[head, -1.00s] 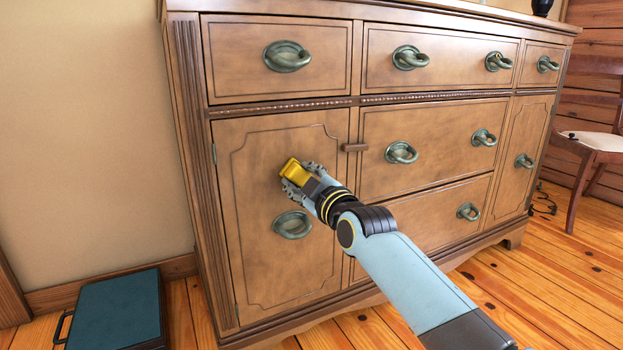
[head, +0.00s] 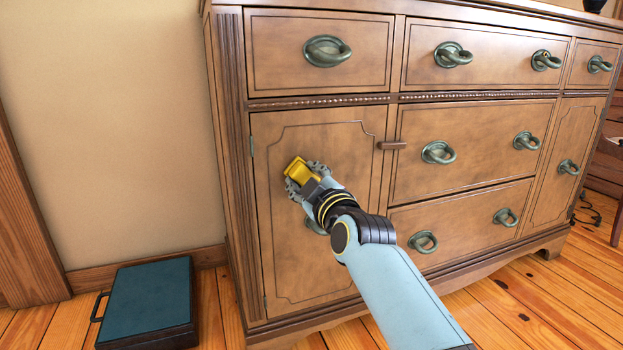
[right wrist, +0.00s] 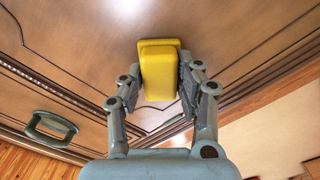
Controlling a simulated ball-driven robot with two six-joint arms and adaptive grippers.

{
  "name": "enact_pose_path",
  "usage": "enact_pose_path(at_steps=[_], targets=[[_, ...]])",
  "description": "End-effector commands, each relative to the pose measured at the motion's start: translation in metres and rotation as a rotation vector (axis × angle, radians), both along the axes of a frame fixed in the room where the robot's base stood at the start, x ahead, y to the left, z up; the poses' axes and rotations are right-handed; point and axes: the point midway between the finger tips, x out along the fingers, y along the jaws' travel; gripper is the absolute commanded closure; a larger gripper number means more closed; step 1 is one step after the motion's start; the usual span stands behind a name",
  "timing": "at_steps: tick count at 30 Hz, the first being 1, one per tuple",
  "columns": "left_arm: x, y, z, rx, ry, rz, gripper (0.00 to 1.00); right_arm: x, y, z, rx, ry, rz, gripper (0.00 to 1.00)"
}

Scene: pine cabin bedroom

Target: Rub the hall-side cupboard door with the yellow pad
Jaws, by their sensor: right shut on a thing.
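The yellow pad (head: 298,170) is in my right gripper (head: 308,182), in front of the left cupboard door (head: 290,262) of the wooden dresser. In the right wrist view the yellow pad (right wrist: 159,72) sits between the two fingers of the right gripper (right wrist: 160,80), its far wide end at or very near the door panel (right wrist: 80,40); I cannot tell if it touches. The door is closed, and my gripper partly hides its oval handle (head: 314,226). My left gripper is not in view.
A wooden turn latch (head: 392,145) sticks out at the door's right edge. Drawers with green ring handles (head: 438,152) fill the middle. A dark teal case (head: 150,300) lies on the floor left of the dresser. A chair (head: 615,150) stands at far right.

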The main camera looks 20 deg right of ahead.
Motion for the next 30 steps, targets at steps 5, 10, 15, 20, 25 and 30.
enact_pose_path(at_steps=[5,10,15,20,25,30], targets=[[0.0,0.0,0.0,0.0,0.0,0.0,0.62,-0.001,0.0,0.0,-0.001,0.0,0.0,0.92],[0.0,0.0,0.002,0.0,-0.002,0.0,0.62,-0.016,-0.001,-0.001,0.001,0.001,0.0,0.92],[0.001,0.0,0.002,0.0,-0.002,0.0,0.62,-0.035,-0.002,-0.001,0.0,0.001,-0.001,0.92],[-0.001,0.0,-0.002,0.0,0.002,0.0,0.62,-0.052,-0.002,-0.003,0.0,0.003,0.0,0.92],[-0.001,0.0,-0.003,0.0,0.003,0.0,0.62,-0.06,-0.003,-0.001,-0.001,0.001,0.0,0.92],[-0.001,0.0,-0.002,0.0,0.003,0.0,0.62,-0.061,-0.003,0.0,-0.001,0.001,-0.001,0.92]])
